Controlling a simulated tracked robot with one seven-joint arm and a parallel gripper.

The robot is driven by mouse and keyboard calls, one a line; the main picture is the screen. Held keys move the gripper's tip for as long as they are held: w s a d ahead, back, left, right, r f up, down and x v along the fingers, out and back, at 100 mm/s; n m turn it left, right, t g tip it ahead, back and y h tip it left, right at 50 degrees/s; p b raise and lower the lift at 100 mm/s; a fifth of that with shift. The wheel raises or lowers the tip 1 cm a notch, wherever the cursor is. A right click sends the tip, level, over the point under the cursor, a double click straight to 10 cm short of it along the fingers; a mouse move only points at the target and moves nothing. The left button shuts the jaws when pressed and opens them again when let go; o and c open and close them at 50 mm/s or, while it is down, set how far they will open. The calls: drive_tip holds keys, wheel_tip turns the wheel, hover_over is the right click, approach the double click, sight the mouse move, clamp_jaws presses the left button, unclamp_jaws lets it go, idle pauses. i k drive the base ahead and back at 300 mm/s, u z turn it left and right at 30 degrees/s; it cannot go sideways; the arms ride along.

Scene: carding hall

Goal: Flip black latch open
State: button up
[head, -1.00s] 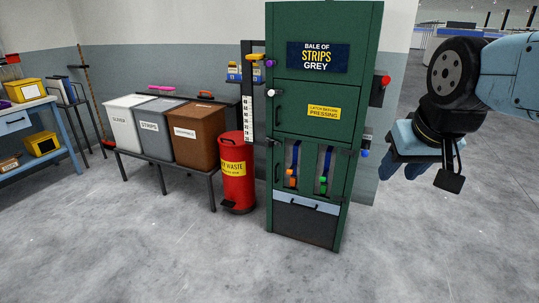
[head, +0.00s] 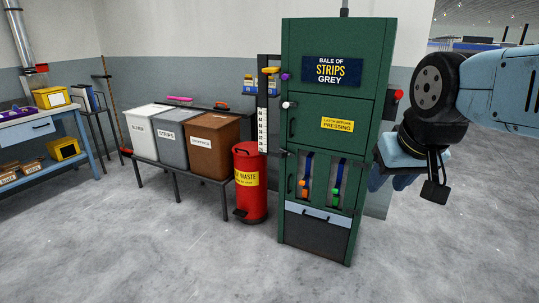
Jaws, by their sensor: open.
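The green press cabinet (head: 312,95) stands upright with its upper door closed. A yellow label (head: 344,124) on the door reads about a latch before pressing. My gripper (head: 400,181) is open and empty, right of the cabinet and apart from the black fittings.
A red waste bin (head: 249,205) stands against the cabinet's left. White, grey and brown bins (head: 213,145) sit on a low stand further left. A workbench (head: 40,133) is at the far left. The floor (head: 170,255) in front is clear.

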sight(286, 154)
drive_tip(key=u, duration=0.25)
drive_tip(key=i, duration=1.3)
drive_tip(key=z, duration=0.6)
drive_tip(key=i, duration=0.65)
drive_tip(key=z, duration=0.35)
drive_tip(key=k, duration=0.85)
drive_tip(key=z, duration=0.2)
drive_tip(key=i, duration=0.85)
drive_tip(key=u, duration=0.05)
